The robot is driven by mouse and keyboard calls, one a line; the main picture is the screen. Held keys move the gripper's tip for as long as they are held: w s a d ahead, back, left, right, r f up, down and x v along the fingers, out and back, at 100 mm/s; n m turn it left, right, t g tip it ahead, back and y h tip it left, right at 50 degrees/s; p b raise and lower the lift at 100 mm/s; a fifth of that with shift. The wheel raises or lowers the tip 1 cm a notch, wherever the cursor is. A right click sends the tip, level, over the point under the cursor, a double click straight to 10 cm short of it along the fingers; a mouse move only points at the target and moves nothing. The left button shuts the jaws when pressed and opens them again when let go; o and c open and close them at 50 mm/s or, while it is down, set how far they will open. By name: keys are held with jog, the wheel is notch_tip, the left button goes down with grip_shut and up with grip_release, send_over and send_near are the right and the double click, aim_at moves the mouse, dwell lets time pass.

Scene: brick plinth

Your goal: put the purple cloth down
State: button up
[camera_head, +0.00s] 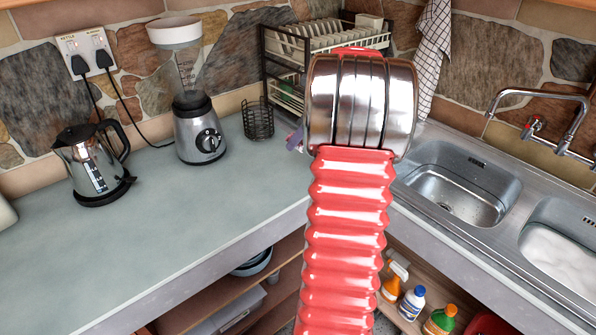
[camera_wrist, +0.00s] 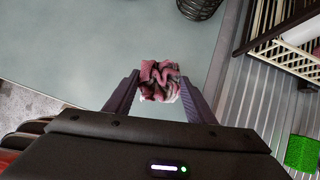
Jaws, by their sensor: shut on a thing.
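The purple cloth (camera_wrist: 158,80) is a crumpled purple-pink bundle with dark patches in the wrist view. My gripper (camera_wrist: 158,88) is shut on it, with one dark finger on each side. Beyond the cloth lies the grey-green worktop (camera_wrist: 140,35). I cannot tell how high the cloth is above it. In the head view my red ribbed arm hides the cloth. Only a small purple-grey part of my gripper (camera_head: 295,138) shows beside the arm, near the counter's inner corner.
A kettle (camera_head: 92,165), a blender (camera_head: 197,125) and a wire basket (camera_head: 257,120) stand along the back of the counter. A dish rack (camera_head: 285,45) fills the corner. A sink (camera_head: 455,190) lies right. The left counter's middle is clear. Bottles stand on a shelf below.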

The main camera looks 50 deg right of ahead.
jog(key=shift+s+d, duration=0.15)
jog(key=shift+s, duration=0.05)
jog(key=shift+s+f, duration=0.1)
jog(key=shift+f, duration=2.4)
jog(key=shift+f, duration=2.3)
jog(key=shift+f, duration=0.2)
jog(key=o, duration=1)
jog(key=shift+s+r, duration=0.1)
